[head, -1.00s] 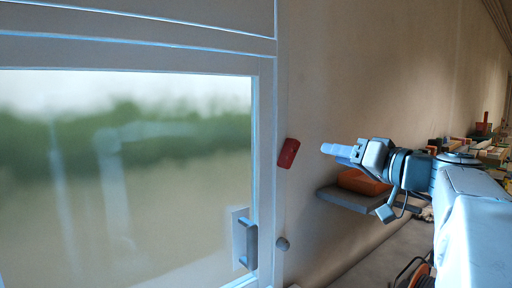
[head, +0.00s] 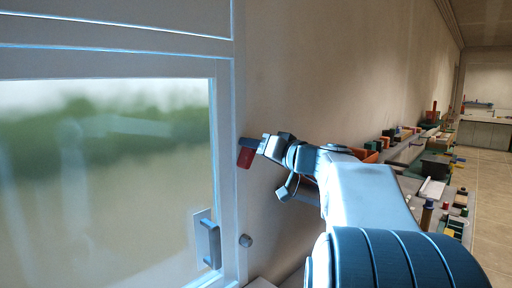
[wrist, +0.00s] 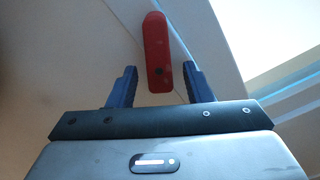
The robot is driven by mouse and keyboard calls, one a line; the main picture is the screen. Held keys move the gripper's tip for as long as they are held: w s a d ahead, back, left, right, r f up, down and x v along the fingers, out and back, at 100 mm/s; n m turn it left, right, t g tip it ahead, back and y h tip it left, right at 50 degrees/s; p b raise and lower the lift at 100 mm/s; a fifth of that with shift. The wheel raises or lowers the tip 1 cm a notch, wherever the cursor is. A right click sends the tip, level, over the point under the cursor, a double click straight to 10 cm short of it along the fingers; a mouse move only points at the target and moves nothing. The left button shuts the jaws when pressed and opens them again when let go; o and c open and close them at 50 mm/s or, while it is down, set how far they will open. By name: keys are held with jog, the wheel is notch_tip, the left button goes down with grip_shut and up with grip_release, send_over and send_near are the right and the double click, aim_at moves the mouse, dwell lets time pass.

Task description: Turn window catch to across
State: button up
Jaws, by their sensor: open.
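The window catch, a red rounded bar, is on the wall strip just right of the window frame. In the head view the catch (head: 245,159) stands roughly upright, slightly tilted, its top end hidden behind my fingers. In the wrist view the catch (wrist: 156,45) runs lengthwise between the fingers, its lower end in the gap between the fingertips. My gripper (wrist: 159,68) is open, one dark blue finger on each side of the catch. It also shows in the head view (head: 252,143) at the catch's upper part. Clear gaps show between catch and fingers.
A window (head: 100,180) fills the left, with a grey pull handle (head: 209,243) low on its frame. Floor at far right is clear.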

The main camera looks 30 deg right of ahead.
jog(key=c, duration=1)
jog(key=shift+f+m+b, duration=0.15)
jog(key=shift+m+b, duration=0.15)
jog(key=shift+b, duration=0.1)
jog(key=shift+w+d+f+m+b, duration=0.15)
jog(key=shift+m+b, duration=0.6)
jog(key=shift+m, duration=1.1)
jog(key=shift+s+f+m+b, duration=0.1)
jog(key=shift+m+b, duration=0.65)
jog(key=shift+m, duration=1.15)
jog(key=shift+w+d+f+m+b, duration=0.15)
jog(key=shift+m+b, duration=0.6)
jog(key=shift+m, duration=1.1)
jog(key=shift+s, duration=0.1)
jog(key=o, duration=1)
